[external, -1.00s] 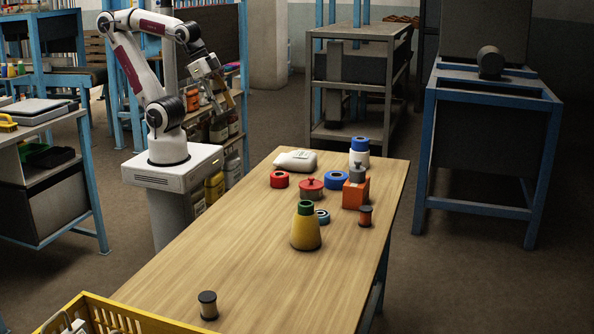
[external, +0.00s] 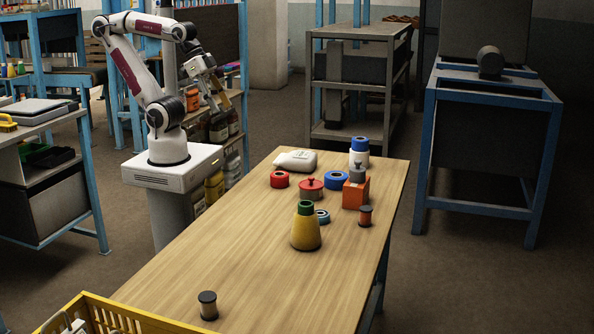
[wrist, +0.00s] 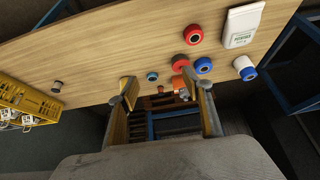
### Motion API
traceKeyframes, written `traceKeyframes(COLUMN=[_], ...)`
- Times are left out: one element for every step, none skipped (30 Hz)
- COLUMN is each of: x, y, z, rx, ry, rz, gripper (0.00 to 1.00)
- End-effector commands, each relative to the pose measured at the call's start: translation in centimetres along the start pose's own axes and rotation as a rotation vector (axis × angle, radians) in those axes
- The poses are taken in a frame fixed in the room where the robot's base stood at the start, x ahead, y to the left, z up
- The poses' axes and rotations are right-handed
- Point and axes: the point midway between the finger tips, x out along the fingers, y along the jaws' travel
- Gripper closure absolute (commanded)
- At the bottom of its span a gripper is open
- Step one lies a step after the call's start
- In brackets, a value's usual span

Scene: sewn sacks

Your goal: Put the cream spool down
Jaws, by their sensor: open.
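A spool with black ends and a tan to cream winding (external: 208,306) stands upright on the wooden table (external: 190,272), near its front left corner. It also shows small at the left of the wrist view (wrist: 57,86). My gripper (wrist: 158,80) is open, with nothing between its fingers. In the external view my gripper (external: 221,80) is raised beyond the table's far left side, well away from this spool. A second spool with a reddish-brown winding (external: 365,216) stands at the table's right edge.
A yellow crate (external: 105,316) is at the front left. The table's front half is mostly clear.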

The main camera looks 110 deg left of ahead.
Motion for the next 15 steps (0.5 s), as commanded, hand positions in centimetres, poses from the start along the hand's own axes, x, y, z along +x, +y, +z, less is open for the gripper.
traceKeyframes(x=[0.2,0.3,0.4,0.6,0.8,1.0,1.2,1.4,1.7,1.9,2.2,2.5,2.8,3.1,3.4], y=[0.2,0.4,0.7,0.9,1.2,1.6,1.9,2.3,2.8,3.2,3.7,4.3,4.7,5.2,5.8], z=[-0.4,-0.8,-1.2,-1.6,-2.1,-2.7,-3.2,-3.8,-4.6,-5.2,-5.8,-6.6,-7.2,-7.7,-8.5], rx=[0.006,0.01,0.016,0.022,0.027,0.035,0.04,0.047,0.056,0.063,0.07,0.079,0.085,0.091,0.1], ry=[0.003,0.006,0.01,0.015,0.019,0.026,0.031,0.038,0.046,0.053,0.059,0.069,0.076,0.082,0.092], rz=[0.006,0.01,0.016,0.022,0.028,0.037,0.045,0.053,0.063,0.071,0.079,0.09,0.099,0.108,0.118], gripper=[0.5,0.5,0.5,0.5,0.5,0.5,0.5,0.5,0.5,0.5,0.5,0.5,0.5,0.5,0.5])
